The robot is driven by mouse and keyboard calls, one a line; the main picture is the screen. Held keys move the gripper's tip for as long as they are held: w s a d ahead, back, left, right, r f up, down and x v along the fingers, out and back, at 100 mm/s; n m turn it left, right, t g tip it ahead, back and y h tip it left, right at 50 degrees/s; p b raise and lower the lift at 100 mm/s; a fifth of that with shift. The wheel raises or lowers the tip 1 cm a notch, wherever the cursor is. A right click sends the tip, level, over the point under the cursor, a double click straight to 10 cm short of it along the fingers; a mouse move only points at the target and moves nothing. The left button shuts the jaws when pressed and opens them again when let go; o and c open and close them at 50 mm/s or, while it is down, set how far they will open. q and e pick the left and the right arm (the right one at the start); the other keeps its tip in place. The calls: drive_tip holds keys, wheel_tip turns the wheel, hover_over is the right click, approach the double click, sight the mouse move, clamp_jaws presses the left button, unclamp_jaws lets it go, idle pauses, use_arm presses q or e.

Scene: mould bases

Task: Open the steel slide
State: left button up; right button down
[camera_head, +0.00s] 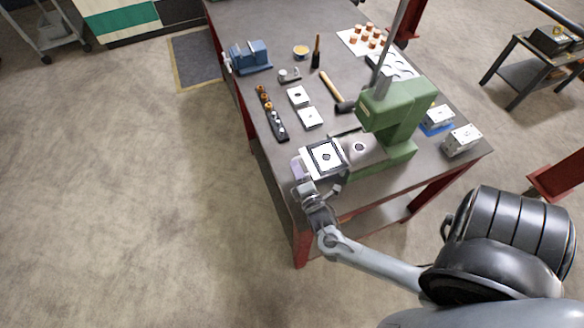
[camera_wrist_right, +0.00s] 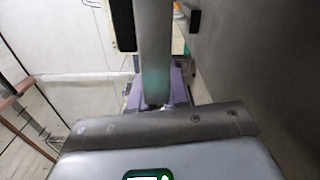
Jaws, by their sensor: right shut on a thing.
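The steel slide (camera_head: 311,161) is a flat pale plate at the table's near left edge, beside the green press (camera_head: 388,118). A white square plate with a black border and a dark centre hole (camera_head: 325,157) lies on it. My right gripper (camera_head: 301,180) is at the slide's outer left edge and is shut on it; the wrist partly hides the grip. In the right wrist view a grey upright bar (camera_wrist_right: 155,50) and a purple part (camera_wrist_right: 178,88) show ahead of the gripper. My left gripper is not in view.
A grey plate with a hole (camera_head: 360,147) sits under the press. Mould plates (camera_head: 298,96), a mallet (camera_head: 333,87), a blue vise (camera_head: 250,56) and steel blocks (camera_head: 461,140) stand on the table (camera_head: 225,20).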

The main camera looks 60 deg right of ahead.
drive_tip(key=c, duration=1.2)
unclamp_jaws()
drive_tip(key=shift+r, duration=0.35)
drive_tip(key=shift+c, duration=0.2)
drive_tip(key=shift+o, duration=0.2)
drive_tip(key=shift+d+f, duration=0.1)
drive_tip(key=shift+s+f, duration=0.1)
drive_tip(key=shift+s, duration=0.15)
drive_tip(key=v, duration=1)
drive_tip(key=shift+s+a+b, duration=0.1)
drive_tip(key=shift+a+b, duration=0.15)
drive_tip(key=shift+b, duration=0.1)
